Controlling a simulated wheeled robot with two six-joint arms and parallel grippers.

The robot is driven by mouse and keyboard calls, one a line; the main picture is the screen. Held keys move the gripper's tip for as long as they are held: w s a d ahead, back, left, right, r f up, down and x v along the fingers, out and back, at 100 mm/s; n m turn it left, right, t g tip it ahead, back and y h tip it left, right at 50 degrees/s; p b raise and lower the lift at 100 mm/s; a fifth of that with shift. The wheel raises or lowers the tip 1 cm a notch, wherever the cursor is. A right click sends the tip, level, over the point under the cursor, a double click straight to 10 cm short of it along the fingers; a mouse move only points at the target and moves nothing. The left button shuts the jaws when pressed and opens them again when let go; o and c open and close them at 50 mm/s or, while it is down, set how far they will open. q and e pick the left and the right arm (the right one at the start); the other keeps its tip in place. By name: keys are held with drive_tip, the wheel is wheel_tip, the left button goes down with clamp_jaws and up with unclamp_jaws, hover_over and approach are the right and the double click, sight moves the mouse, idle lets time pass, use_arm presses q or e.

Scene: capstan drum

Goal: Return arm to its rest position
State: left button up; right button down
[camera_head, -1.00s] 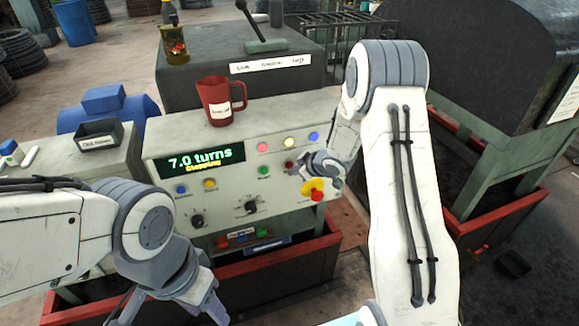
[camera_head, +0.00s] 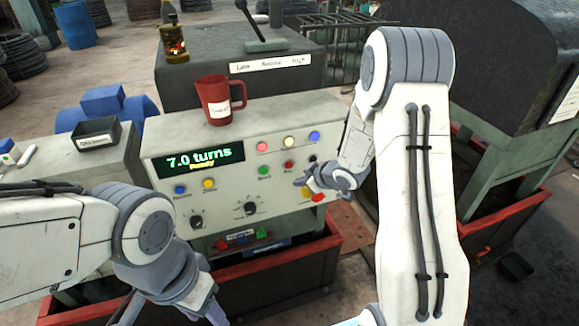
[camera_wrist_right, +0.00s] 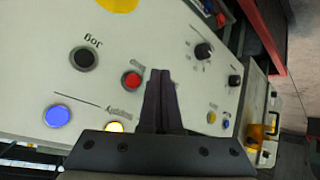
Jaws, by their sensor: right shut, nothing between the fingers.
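My right gripper (camera_head: 303,184) is shut and empty in front of the control panel (camera_head: 225,212), near its right end. In the right wrist view its dark fingers (camera_wrist_right: 160,82) are together, with the panel behind them and a red button (camera_wrist_right: 131,79) just left of the tips. In the head view, the gripper partly hides a red and yellow button (camera_head: 317,197).
A red mug (camera_head: 214,104) stands on top of the panel. A dark block with a lever (camera_head: 262,42) stands behind it. A black tray (camera_head: 97,133) sits at the left. A dark rounded housing (camera_head: 500,60) and red-edged frame (camera_head: 510,212) stand at the right.

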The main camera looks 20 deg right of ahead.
idle(0.4)
drive_tip(key=s+a+r+g+h, duration=0.2)
drive_tip(key=s+a+r+g, duration=0.1)
drive_tip(key=s+a+r, duration=0.65)
drive_tip(key=s+a+r+g, duration=0.1)
drive_tip(key=s+a+g, duration=0.2)
drive_tip(key=s, duration=0.9)
drive_tip(key=s+a+r+g, duration=0.1)
drive_tip(key=s+a, duration=0.4)
drive_tip(key=s, duration=0.8)
drive_tip(key=shift+a+g, duration=0.25)
drive_tip(key=shift+g, duration=0.65)
